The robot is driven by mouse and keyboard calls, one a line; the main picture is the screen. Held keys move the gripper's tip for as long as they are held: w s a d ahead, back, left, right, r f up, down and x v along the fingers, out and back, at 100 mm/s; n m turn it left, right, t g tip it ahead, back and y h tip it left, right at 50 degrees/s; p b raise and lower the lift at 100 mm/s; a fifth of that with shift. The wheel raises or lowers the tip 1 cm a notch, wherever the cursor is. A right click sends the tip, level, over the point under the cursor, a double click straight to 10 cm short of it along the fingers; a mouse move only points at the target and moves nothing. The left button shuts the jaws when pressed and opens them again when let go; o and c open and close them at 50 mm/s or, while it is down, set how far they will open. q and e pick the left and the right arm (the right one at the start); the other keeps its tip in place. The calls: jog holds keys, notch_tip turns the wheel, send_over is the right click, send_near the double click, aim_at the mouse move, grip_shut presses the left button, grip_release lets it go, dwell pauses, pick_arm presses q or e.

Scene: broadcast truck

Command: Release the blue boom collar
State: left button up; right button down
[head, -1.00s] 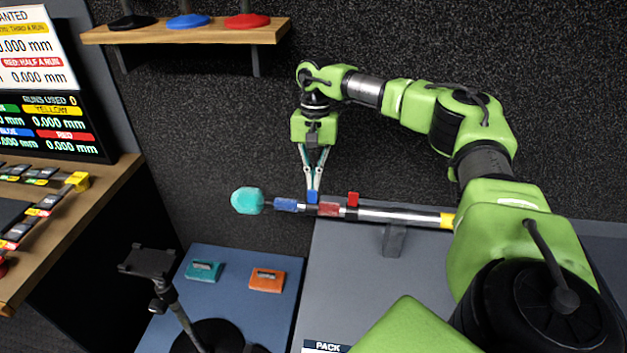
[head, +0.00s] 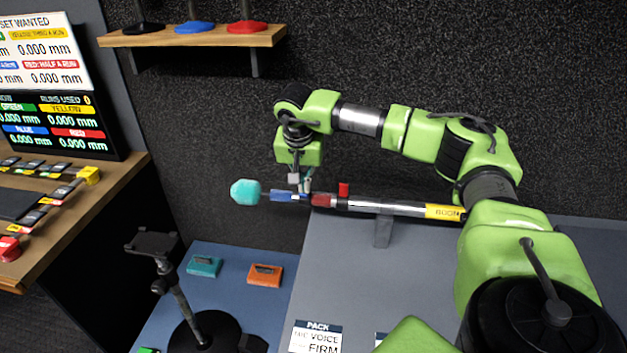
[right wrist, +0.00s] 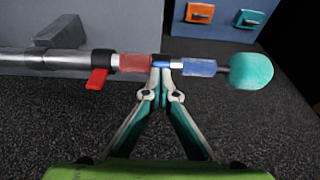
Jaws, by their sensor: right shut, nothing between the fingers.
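The boom pole (head: 385,208) lies level across a grey support, with a teal foam tip (head: 246,192) at its left end. Red (head: 324,199) and blue (head: 283,195) sections show near the tip. The blue collar's lever (right wrist: 158,65) shows between those sections in the right wrist view, partly covered by my fingertips; its exact angle is hard to tell. My right gripper (head: 302,187) is shut and empty, its tips at the blue collar from above; it also shows in the right wrist view (right wrist: 167,70). My left gripper is out of view.
The red collar's lever (head: 343,189) stands up close to the right of my gripper. The pole's support (head: 383,232) stands on a grey top. A shelf (head: 195,36) hangs above.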

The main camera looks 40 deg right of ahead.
jog(key=shift+s+a+f, duration=0.2)
jog(key=shift+a+f, duration=0.05)
jog(key=shift+s+a+f, duration=0.1)
jog(key=shift+f, duration=0.1)
jog(key=shift+w+f, duration=0.1)
jog(key=shift+w, duration=0.1)
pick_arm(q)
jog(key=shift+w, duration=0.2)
pick_arm(e)
jog(key=shift+w+d+f, duration=0.25)
jog(key=shift+w+d, duration=0.2)
jog(key=shift+d, duration=0.1)
